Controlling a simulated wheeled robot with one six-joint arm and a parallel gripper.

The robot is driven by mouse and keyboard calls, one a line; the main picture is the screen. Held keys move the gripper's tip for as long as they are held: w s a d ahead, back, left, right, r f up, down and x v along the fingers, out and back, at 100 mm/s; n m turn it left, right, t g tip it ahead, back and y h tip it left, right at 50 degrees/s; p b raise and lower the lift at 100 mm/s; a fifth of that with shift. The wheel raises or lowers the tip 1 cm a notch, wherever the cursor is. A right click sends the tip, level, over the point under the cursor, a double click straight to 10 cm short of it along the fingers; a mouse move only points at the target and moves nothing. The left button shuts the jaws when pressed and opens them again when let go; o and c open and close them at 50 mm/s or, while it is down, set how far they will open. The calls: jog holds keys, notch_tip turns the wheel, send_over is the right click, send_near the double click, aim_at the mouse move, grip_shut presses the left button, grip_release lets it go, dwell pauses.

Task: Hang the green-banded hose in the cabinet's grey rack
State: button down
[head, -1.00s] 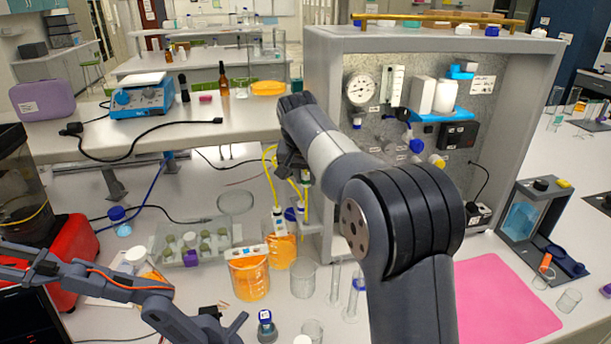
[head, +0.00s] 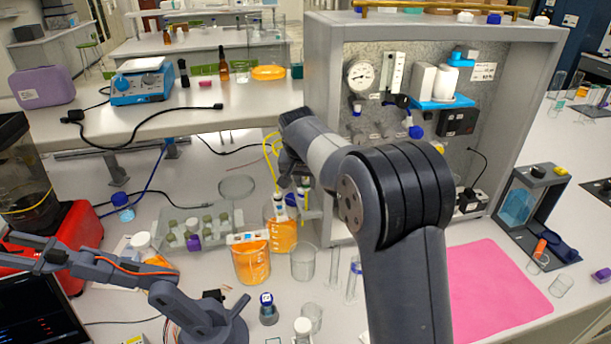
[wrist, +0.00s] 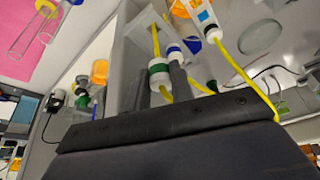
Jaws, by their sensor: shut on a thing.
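The green-banded hose (wrist: 159,72) is a yellow tube with a white end piece and green band. In the wrist view my gripper (wrist: 160,84) is shut on that end piece, one dark finger on each side. A blue-banded end piece (wrist: 192,44) is close beside the right finger. In the head view my gripper (head: 291,172) is partly hidden by my forearm.
The cabinet (head: 324,120) stands right of my gripper. An orange-filled flask (head: 283,237) with a tube in it, an orange beaker (head: 250,262) and an empty beaker (head: 304,262) crowd the space below. A pink mat (head: 495,295) is clear at right.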

aim_at(306, 204)
jog(key=shift+f, duration=1.1)
jog(key=shift+f+b, duration=1.65)
jog(key=shift+f, duration=0.9)
jog(key=c, duration=1.1)
grip_release()
jog(key=shift+c, duration=0.2)
jog(key=d+b+v, duration=0.1)
jog(key=b+v, duration=0.1)
jog(key=v, duration=0.8)
jog(key=shift+a+r, duration=0.4)
jog(key=shift+a, duration=0.05)
jog(key=shift+s+f, duration=0.1)
jog(key=shift+s, duration=0.05)
